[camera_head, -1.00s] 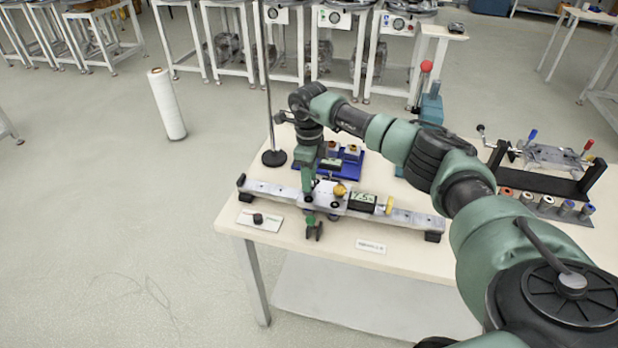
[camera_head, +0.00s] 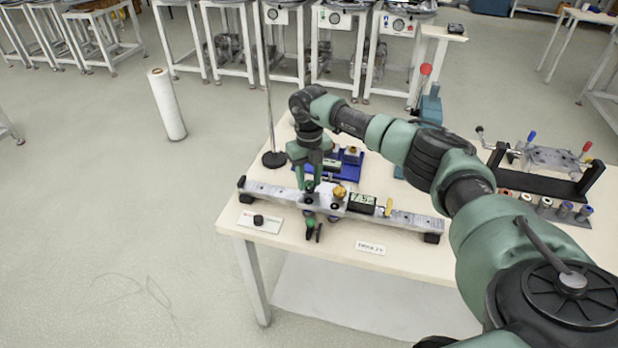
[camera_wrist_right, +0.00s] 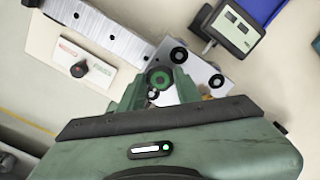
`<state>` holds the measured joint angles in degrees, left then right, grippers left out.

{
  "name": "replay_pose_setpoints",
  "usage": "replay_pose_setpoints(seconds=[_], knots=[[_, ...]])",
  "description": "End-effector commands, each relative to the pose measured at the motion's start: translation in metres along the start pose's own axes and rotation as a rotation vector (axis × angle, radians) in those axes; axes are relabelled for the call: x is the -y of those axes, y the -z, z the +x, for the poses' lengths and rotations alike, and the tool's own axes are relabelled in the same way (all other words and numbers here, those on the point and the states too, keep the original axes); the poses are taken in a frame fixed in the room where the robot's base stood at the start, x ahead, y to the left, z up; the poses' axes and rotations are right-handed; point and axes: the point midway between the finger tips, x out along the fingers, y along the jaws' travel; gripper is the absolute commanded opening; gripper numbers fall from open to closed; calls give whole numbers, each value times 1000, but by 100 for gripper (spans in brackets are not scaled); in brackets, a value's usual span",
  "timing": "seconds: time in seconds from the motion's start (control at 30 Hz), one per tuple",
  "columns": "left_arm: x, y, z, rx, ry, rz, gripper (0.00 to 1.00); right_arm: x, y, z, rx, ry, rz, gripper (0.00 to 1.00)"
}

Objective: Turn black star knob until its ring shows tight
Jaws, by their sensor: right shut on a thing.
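My right gripper (camera_head: 312,185) points down over the carriage on the grey rail (camera_head: 400,216). In the right wrist view its fingers (camera_wrist_right: 160,85) stand on either side of a round dark knob (camera_wrist_right: 160,78) with a green ring. I take this as the black star knob; the gripper is shut on it. The fingers partly hide its sides, and its star shape is not clear. The pale carriage plate (camera_wrist_right: 196,76) with black round screws lies just beyond it. My left gripper is in neither view.
A thin stand (camera_head: 275,159) and blue block (camera_head: 350,170) stand behind.

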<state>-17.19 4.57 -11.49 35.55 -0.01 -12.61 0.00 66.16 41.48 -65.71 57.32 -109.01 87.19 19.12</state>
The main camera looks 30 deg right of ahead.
Motion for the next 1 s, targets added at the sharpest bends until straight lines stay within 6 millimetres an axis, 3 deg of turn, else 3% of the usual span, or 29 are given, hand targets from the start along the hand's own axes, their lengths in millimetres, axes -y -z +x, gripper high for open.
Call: replay_pose_setpoints(seconds=[0.03,0.7,0.73,0.8,1.0], knots=[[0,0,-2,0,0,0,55,2,-4,-7,16,0,22,0],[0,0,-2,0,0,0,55,2,-5,-7,16,0,82,0],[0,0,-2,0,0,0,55,2,-5,-7,16,0,82,39],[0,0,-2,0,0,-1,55,2,-4,-7,16,0,81,55],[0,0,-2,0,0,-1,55,1,-3,-4,9,0,78,55]])
